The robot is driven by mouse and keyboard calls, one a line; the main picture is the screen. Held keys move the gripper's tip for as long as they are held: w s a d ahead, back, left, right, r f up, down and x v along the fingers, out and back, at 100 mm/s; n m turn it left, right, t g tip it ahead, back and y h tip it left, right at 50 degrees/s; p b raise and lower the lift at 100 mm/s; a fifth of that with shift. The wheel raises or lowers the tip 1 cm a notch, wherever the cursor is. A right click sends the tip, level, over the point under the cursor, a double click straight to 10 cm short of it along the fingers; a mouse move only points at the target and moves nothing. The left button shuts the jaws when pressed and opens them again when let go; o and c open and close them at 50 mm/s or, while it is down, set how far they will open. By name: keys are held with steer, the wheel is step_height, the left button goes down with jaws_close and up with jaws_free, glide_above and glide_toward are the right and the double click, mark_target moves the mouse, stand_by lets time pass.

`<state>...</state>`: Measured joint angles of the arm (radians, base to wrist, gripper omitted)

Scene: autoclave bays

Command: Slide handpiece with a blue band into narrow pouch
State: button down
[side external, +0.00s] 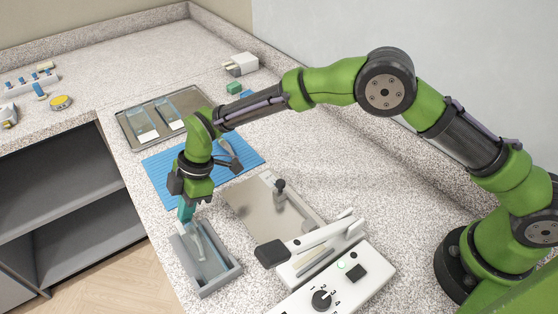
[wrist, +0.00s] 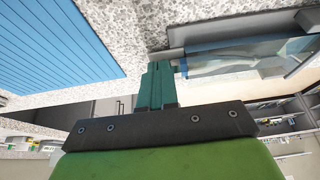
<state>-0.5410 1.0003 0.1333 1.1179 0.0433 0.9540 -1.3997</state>
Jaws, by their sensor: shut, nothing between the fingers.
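My gripper (side external: 186,214) points down with its teal fingers closed together, at the far end of a grey holder (side external: 233,275). In the wrist view the closed fingers (wrist: 160,68) end beside the holder's end, with nothing between them. A bluish clear pouch (side external: 207,262) lies in the holder; it also shows in the wrist view (wrist: 275,47). A pale, long shape, apparently a handpiece (side external: 201,243), shows at the pouch. Another grey tool (side external: 226,148) lies on the blue mat (side external: 160,172), partly behind my arm.
A steel tray (side external: 127,130) at the back holds two bluish pouches (side external: 143,124). A metal plate (side external: 262,222) with a dark knob-like piece (side external: 280,188) and a white sealer (side external: 345,290) with a raised lever stand right of the holder. The counter's front edge is close to the holder.

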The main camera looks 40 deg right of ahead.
steer(key=shift+s, duration=1.15)
stand_by(0.4)
steer(key=shift+w, duration=0.45)
step_height(320, 180, up, 7)
stand_by(0.8)
